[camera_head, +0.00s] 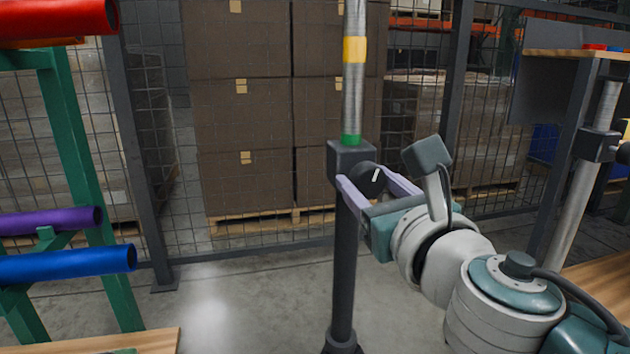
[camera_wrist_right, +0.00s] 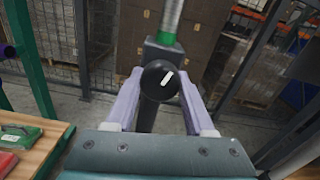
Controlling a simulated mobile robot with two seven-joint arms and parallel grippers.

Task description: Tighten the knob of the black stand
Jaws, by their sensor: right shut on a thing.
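The black stand (camera_head: 344,250) rises from the floor in the middle of the head view. A silver pole (camera_head: 352,100) with a yellow band and a green band stands in its top collar (camera_head: 350,155). The round black knob (camera_head: 371,179) with a white mark sticks out from the right of the collar. My right gripper (camera_head: 368,181) comes in from the right, with its pale fingers on either side of the knob and shut on it. In the right wrist view the knob (camera_wrist_right: 160,80) sits between the fingers, its white mark tilted. My left gripper is not in view.
A green rack (camera_head: 75,170) with red, purple and blue tubes stands at the left. Stacked brown boxes (camera_head: 240,110) lie behind a wire fence. Another stand with a silver pole (camera_head: 580,190) is at the right. The floor around the black stand is clear.

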